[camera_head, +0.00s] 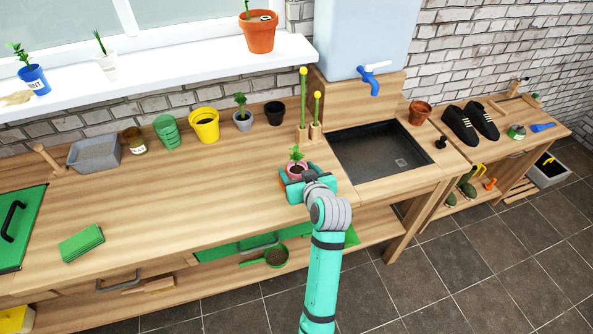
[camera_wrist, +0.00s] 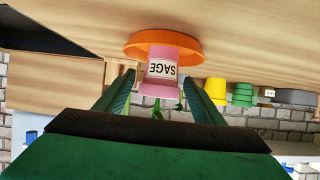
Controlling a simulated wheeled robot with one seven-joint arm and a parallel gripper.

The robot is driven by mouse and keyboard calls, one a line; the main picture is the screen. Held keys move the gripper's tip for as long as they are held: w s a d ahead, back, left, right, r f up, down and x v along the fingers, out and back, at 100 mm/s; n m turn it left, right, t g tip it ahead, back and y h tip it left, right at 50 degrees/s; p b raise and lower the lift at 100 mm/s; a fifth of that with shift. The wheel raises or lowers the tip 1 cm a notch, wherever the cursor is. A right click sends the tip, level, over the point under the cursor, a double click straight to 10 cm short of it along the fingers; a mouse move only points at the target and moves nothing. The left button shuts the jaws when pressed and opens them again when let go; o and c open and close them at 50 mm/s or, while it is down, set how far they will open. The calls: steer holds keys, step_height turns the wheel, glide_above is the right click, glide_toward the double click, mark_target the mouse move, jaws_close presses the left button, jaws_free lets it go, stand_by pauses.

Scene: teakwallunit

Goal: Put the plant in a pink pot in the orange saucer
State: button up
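The plant in a pink pot (camera_wrist: 160,88) shows upside down in the wrist view, with a white SAGE label and green leaves. Its base is at the orange saucer (camera_wrist: 190,48), and it appears to stand upright in it. In the head view the pink pot (camera_head: 297,171) is on the bench left of the sink, partly behind my gripper (camera_head: 303,182), which hides most of the saucer. In the wrist view my gripper (camera_wrist: 159,77) has one finger on each side of the pot, with a visible gap on both sides. It is open.
A wooden stand with yellow-tipped stakes (camera_head: 303,105) is behind the pot. The sink (camera_head: 380,155) lies to the right. A black pot (camera_head: 274,112), a grey potted plant (camera_head: 242,118) and a yellow pot (camera_head: 205,126) line the back.

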steer(key=shift+s+d+r, duration=0.1)
steer(key=shift+r, duration=0.1)
steer(key=v, duration=1.1)
steer(key=shift+s+r, duration=0.15)
steer(key=shift+s, duration=0.25)
steer(key=shift+w, duration=0.1)
